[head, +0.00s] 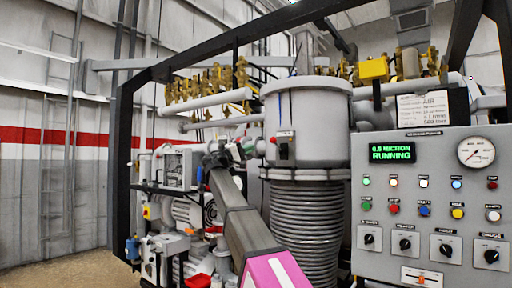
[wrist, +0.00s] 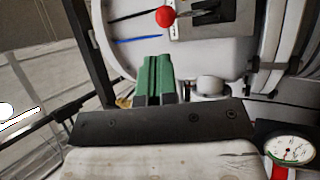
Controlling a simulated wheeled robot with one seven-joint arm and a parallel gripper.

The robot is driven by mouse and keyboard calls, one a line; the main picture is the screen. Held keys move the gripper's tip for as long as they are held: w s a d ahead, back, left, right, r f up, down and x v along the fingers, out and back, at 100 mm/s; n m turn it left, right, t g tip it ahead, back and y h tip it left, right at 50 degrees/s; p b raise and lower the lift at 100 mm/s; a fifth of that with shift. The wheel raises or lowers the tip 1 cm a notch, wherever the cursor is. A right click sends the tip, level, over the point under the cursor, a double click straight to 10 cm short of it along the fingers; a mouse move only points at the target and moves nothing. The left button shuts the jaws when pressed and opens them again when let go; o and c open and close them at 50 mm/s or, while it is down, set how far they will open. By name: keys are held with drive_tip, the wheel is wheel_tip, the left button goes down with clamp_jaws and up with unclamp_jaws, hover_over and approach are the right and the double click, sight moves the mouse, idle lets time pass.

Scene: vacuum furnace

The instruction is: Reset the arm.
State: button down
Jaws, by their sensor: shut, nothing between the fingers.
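My gripper (wrist: 155,80) shows in the wrist view as two green fingers lying together, with nothing between them. In the head view my arm reaches away from the bottom middle toward the furnace; the fingers are not clear at its far end. The grey furnace vessel (head: 308,120) stands at the middle, and its pale wall fills the upper wrist view. A red ball knob (wrist: 166,16) on a switch box (wrist: 215,18) lies ahead of the fingers, apart from them. The box also shows on the vessel in the head view (head: 286,150).
A control panel (head: 430,210) at right has lamps, knobs, a dial and a green display reading "0.5 MICRON RUNNING". A black frame (head: 125,170) surrounds the machine. Pumps and pipework crowd the lower left. Open floor (head: 70,274) shows at far left. A round gauge (wrist: 290,149) is at lower right.

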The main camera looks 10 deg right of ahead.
drive_tip(key=v, duration=0.6)
drive_tip(key=d+f+n+y, duration=0.1)
drive_tip(key=d+f+y, duration=0.3)
drive_tip(key=f, duration=1.1)
drive_tip(key=d+f+n+g+y, duration=0.1)
drive_tip(key=d+f+y, duration=0.35)
drive_tip(key=f, duration=0.95)
drive_tip(key=d+f+n+y, duration=0.15)
drive_tip(key=d+f, duration=0.45)
drive_tip(key=f, duration=0.9)
drive_tip(key=s+d+f+m+g+y, duration=0.1)
drive_tip(key=s+f+y, duration=0.1)
drive_tip(key=s+f, duration=0.35)
drive_tip(key=s+d+f+g+y, duration=0.1)
drive_tip(key=s+f+y, duration=0.1)
drive_tip(key=f, duration=0.7)
drive_tip(key=s+d+f+m+g+y, duration=0.1)
drive_tip(key=s+d+f+y, duration=0.1)
drive_tip(key=s+f, duration=0.35)
drive_tip(key=s+a+f+m+g+y, duration=0.1)
drive_tip(key=s+f+y, duration=0.4)
drive_tip(key=s+f, duration=0.7)
wheel_tip(320, 180, down, 2)
drive_tip(key=shift+s+a+f+m+g, duration=0.15)
drive_tip(key=shift+s+a+m+g, duration=0.25)
drive_tip(key=shift+m+g, duration=0.5)
